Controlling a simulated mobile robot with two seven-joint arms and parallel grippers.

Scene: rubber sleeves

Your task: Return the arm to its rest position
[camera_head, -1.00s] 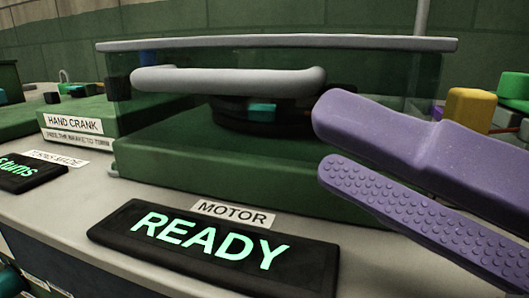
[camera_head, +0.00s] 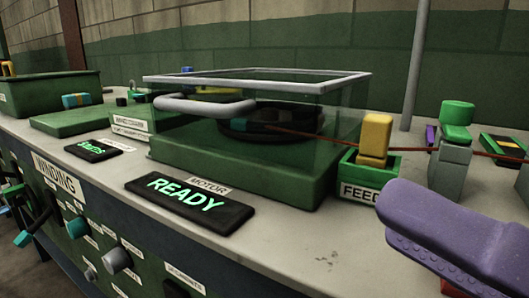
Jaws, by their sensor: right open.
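My right gripper (camera_head: 391,226) is purple and shows at the lower right of the head view. Its two fingers are apart and nothing shows between them. It is over the front right of the bench, in front of the green FEED box (camera_head: 386,168) and apart from the clear-lidded motor box (camera_head: 240,170). The rest of my right arm is mostly out of frame. My left gripper is not in view.
The motor box's clear lid (camera_head: 256,77) is down, with a grey handle (camera_head: 205,105). A READY display (camera_head: 190,203) lies before it. A yellow block (camera_head: 375,136) stands in the FEED box. A red line runs rightward past a green-capped post (camera_head: 457,125). The bench front has several knobs.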

